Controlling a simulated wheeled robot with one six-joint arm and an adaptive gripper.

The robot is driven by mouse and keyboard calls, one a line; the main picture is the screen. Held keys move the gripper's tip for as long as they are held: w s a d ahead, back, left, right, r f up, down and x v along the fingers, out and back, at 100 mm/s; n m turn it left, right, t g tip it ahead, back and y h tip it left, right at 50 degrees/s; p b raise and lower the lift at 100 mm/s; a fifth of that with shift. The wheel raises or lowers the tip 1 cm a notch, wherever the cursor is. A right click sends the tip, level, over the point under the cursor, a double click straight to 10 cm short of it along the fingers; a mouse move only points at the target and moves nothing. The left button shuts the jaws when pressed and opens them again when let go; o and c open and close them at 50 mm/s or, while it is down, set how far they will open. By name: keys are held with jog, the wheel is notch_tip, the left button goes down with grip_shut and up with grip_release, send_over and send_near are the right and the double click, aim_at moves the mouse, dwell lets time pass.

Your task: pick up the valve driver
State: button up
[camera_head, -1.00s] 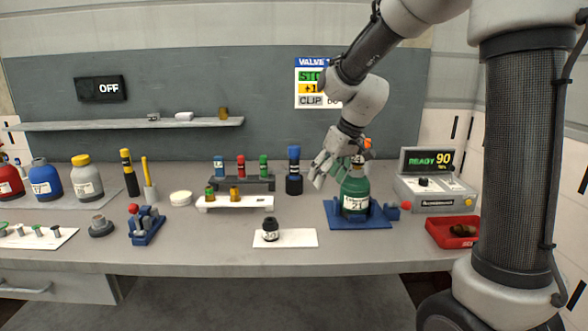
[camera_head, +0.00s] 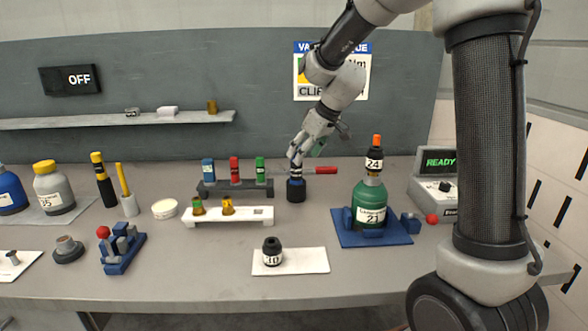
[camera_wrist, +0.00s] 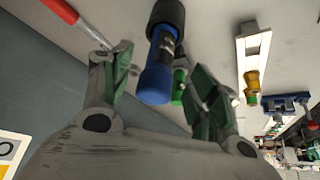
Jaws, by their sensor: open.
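A blue-and-black upright tool, apparently the valve driver (camera_head: 296,188), stands on the bench right of the bit rack. In the head view its top is hidden by my gripper (camera_head: 308,148), which is above it with fingers pointing down. In the wrist view the driver (camera_wrist: 160,62) shows its blue handle and black collar between the spread green-padded fingers of my gripper (camera_wrist: 163,72). The fingers are open, with a visible gap to the handle on the right side.
A red-handled bar (camera_head: 322,170) lies just right of the driver. The bit rack (camera_head: 236,188) is close on its left, a white rack (camera_head: 250,214) in front. A green bottle (camera_head: 369,200) in a blue holder (camera_head: 345,238) stands right.

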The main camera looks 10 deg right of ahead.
aim_at(296, 168)
jog(key=x, duration=0.7)
jog(key=shift+f, duration=0.4)
grip_shut()
